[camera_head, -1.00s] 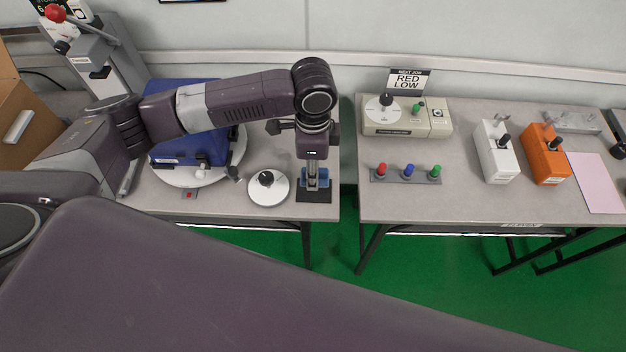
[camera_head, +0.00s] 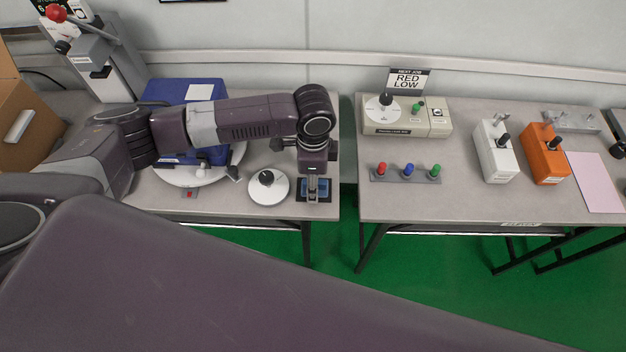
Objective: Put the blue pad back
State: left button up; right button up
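The blue pad (camera_head: 323,185) is at the front right of the left table, within the outline of a dark flat holder (camera_head: 301,195). My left gripper (camera_head: 313,190) points straight down at the pad, its narrow fingers together at the pad's middle, and appears shut on it. The fingers hide part of the pad, and I cannot tell whether it rests fully on the holder. My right gripper is not in view.
A white disc with a black knob (camera_head: 267,187) stands just left of the holder. A blue case (camera_head: 200,92) lies behind my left arm. A gap separates the left table from the right one, which bears a red-blue-green button strip (camera_head: 407,175), a white tester (camera_head: 495,155) and an orange tester (camera_head: 543,158).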

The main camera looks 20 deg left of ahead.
pick_arm(q)
jog(key=shift+r, duration=0.15)
notch_tip(320, 180, up, 12)
jog(key=shift+r+b, duration=0.1)
jog(key=shift+b, duration=0.4)
dwell(0.5)
